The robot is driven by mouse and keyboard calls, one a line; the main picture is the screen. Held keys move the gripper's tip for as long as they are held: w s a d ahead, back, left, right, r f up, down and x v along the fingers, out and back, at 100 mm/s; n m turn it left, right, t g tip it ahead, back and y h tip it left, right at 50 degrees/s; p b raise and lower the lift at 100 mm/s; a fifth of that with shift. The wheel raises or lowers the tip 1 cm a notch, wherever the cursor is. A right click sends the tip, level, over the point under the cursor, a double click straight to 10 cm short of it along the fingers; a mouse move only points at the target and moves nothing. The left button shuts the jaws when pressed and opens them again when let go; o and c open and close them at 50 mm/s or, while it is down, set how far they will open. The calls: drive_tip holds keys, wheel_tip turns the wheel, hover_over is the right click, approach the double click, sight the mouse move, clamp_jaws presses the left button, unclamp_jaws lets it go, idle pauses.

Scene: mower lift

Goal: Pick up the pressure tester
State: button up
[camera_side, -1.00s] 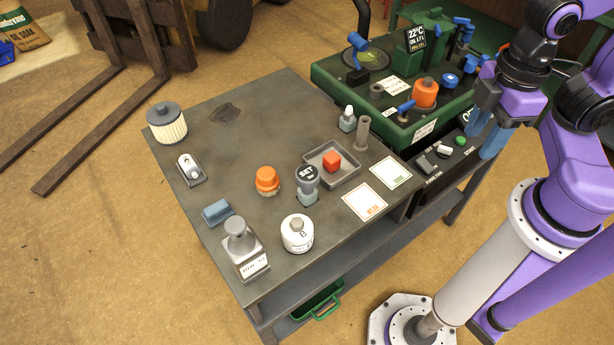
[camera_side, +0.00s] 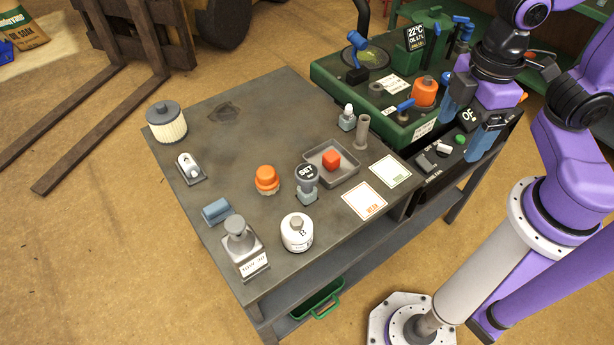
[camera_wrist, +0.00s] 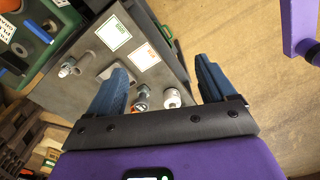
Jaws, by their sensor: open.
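A small gauge with a round dark face marked SET on a grey-blue body (camera_side: 307,184) stands upright on the grey table; it looks like the pressure tester. It stands left of the grey tray (camera_side: 345,180) and right of an orange-capped part (camera_side: 267,180). My gripper (camera_side: 467,123) is open and empty, above the black control panel at the right, well apart from the gauge. In the wrist view my gripper (camera_wrist: 160,85) shows two blue fingers spread wide, with small table items far off between them.
A white bottle (camera_side: 297,233), a grey weighted block (camera_side: 243,250), a blue block (camera_side: 216,211) and a pale filter (camera_side: 167,124) stand on the table. The green machine (camera_side: 330,75) stands behind. The table's back left is mostly clear.

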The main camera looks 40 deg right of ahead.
drive_tip(key=w+a+n, duration=0.3)
drive_tip(key=w+a, duration=0.7)
drive_tip(key=n, duration=0.2)
hover_over(307, 172)
wheel_tip(307, 172, down, 3)
wheel_tip(307, 172, down, 11)
drive_tip(key=shift+s+d+r, duration=0.1)
drive_tip(key=shift+s+d, duration=0.05)
drive_tip(key=shift+f, duration=3.25)
drive_tip(key=shift+c, duration=0.3)
drive_tip(key=c, duration=1.1)
drive_tip(key=shift+c, duration=0.2)
drive_tip(key=shift+r, duration=0.1)
